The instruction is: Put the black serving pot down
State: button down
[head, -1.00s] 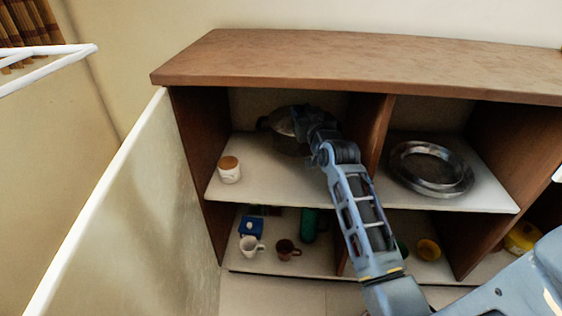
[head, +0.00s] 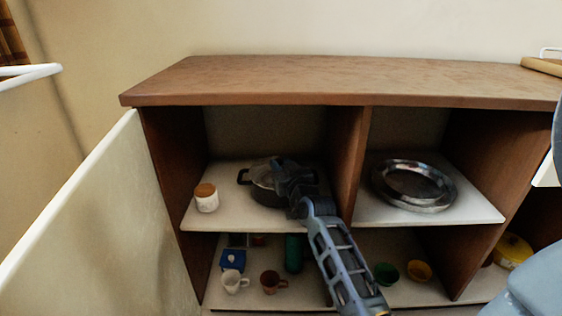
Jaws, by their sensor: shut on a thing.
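The black serving pot (head: 262,186) is in the upper left compartment of the brown cabinet, at or just above the white shelf (head: 210,221). Its dark side handle shows at the left, and its lid looks greyish. My gripper (head: 288,176) is at the pot's right side and top, shut on it. The fingertips are dark and partly hidden by my wrist, so the exact grip point is unclear. I cannot tell whether the pot's base touches the shelf.
A white jar with a brown lid (head: 206,198) stands left of the pot. A divider (head: 345,165) is close on the right, with metal plates (head: 413,186) beyond it. Mugs (head: 234,283) and bowls (head: 418,271) sit below. An open door (head: 90,220) is at the left.

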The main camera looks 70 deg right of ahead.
jog(key=shift+r, duration=0.1)
jog(key=c, duration=0.9)
grip_release()
jog(key=shift+o, duration=0.2)
jog(key=p+v, duration=0.1)
jog(key=v, duration=1.1)
jog(key=shift+p, duration=0.3)
jog(key=s+a+f+n+t+y, duration=0.1)
jog(key=s+a+n+y, duration=0.15)
jog(key=a, duration=0.85)
jog(key=s+a+f+n+t+y, duration=0.15)
jog(key=s+a+y, duration=0.25)
jog(key=a, duration=0.8)
jog(key=s+a+r+n+y, duration=0.5)
jog(key=s+a+r+y, duration=0.1)
jog(key=s+a, duration=0.6)
jog(key=shift+s+r, duration=0.15)
jog(key=shift+r, duration=0.1)
